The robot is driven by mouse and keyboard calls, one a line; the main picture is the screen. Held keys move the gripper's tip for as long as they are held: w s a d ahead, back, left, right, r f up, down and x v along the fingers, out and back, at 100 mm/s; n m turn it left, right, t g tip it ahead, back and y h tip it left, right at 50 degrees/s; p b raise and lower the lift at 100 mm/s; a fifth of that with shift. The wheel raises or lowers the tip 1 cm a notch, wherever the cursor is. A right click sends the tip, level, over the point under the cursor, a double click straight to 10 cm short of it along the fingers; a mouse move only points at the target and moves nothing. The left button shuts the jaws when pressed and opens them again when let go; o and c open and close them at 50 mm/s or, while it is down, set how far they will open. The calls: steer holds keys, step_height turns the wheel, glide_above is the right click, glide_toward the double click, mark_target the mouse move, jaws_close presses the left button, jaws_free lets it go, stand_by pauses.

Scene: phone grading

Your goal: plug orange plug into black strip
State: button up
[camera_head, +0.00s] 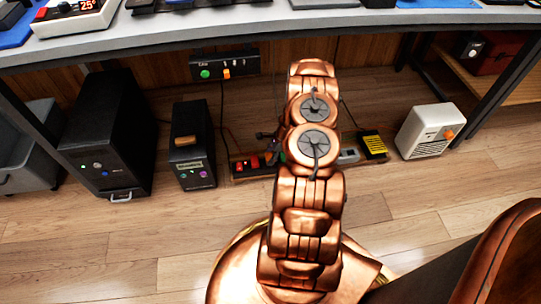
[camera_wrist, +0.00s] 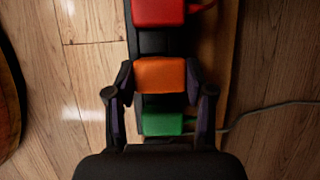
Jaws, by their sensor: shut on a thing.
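In the wrist view my gripper (camera_wrist: 160,92) is shut on the orange plug (camera_wrist: 160,74), with one dark finger on each side. The orange plug is over the black strip (camera_wrist: 152,44), between a red plug (camera_wrist: 159,12) and a green plug (camera_wrist: 162,124). From straight above I cannot tell whether it is seated or held just above the strip. In the head view the black strip (camera_head: 237,169) lies low behind my copper arm, which hides much of it.
The strip lies along a wooden board (camera_wrist: 222,65). A grey cable (camera_wrist: 265,108) runs off to the right. Black boxes (camera_head: 107,140) stand left, a white heater-like box (camera_head: 428,131) right. The grey tabletop (camera_head: 230,37) overhangs the area. Floor in front is clear.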

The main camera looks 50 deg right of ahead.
steer(key=shift+f, duration=0.65)
stand_by(0.4)
steer(key=o, duration=1.3)
steer(key=v, duration=1.2)
